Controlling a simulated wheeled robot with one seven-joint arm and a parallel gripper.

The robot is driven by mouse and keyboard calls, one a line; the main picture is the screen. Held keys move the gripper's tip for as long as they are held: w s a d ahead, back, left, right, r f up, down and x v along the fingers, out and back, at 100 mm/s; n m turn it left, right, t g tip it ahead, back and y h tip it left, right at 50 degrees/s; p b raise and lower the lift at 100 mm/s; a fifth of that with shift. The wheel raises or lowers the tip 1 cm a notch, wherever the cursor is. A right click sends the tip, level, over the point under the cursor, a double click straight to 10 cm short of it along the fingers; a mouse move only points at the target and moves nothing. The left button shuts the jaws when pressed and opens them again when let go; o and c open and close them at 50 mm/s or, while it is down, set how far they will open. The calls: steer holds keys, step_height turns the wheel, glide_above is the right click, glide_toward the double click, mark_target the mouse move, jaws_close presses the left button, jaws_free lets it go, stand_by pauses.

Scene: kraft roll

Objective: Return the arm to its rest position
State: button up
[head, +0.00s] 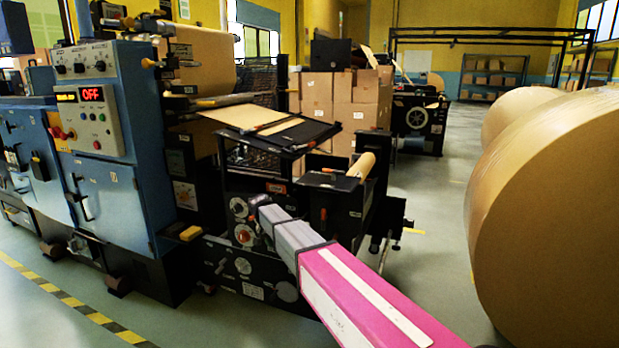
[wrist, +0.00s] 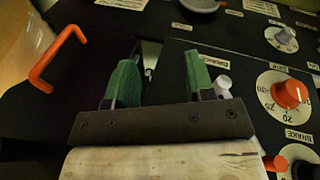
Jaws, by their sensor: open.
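My arm (head: 340,290), pink and grey, reaches from the bottom right of the head view to the black machine's front panel. My gripper (wrist: 160,78) shows in the wrist view as two green fingers standing apart on a dark bar. It is open, and I see nothing held between the fingers. A pale knob or lever end (wrist: 222,86) is close beside the right finger; I cannot tell whether they touch. An orange dial knob (wrist: 290,93) is to the right of the gripper. In the head view the fingertips are too small to make out against the panel.
An orange handle (wrist: 57,55) stands out left of the gripper. The black machine (head: 290,215) surrounds the arm's end. A blue cabinet (head: 110,150) with a lit OFF display is left. A large kraft roll (head: 550,210) stands right, with open floor (head: 435,210) between.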

steer(key=s+d+f+y, duration=0.1)
steer(key=s+d+f, duration=0.2)
steer(key=s+d, duration=0.5)
steer(key=s+d+f+n+y, duration=0.1)
steer(key=s+d+f, duration=0.2)
steer(key=s+d, duration=0.5)
steer(key=s+d+f+y, duration=0.1)
steer(key=s+d+f, duration=0.2)
steer(key=s+d, duration=0.5)
steer(key=d, duration=0.8)
steer(key=shift+s+n+g, duration=0.15)
steer(key=shift+n+g, duration=0.25)
